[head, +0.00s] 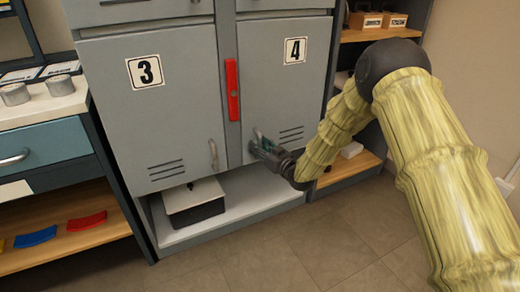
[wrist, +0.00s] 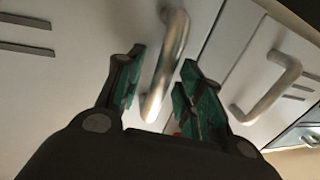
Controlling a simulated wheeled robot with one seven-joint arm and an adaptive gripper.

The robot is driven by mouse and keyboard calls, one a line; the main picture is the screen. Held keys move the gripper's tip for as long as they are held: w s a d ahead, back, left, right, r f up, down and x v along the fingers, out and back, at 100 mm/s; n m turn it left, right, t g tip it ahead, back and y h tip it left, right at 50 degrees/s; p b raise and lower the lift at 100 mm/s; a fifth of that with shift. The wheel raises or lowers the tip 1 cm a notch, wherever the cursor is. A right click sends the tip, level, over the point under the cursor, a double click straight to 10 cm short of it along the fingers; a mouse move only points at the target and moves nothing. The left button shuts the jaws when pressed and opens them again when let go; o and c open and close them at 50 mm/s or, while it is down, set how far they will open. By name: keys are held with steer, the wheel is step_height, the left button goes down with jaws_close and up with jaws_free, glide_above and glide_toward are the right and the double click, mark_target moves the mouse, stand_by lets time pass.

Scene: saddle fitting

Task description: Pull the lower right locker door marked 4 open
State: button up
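The grey locker door marked 4 (head: 278,85) is at the lower right of the locker and looks shut. Its handle is mostly hidden behind my gripper (head: 264,148) in the head view. In the wrist view the metal handle (wrist: 168,58) stands between the two green-padded fingers of my gripper (wrist: 160,82). The fingers are open, with a visible gap on the right side of the handle. I cannot tell whether the left finger touches it.
Door 3 (head: 160,110) is shut on the left, with its own handle (head: 213,155); this handle also shows in the wrist view (wrist: 267,86). A red vertical bar (head: 232,90) is on the post between the doors. A lidded box (head: 194,203) sits below. The floor (head: 310,250) in front is clear.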

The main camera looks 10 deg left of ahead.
jaws_close()
stand_by(0.3)
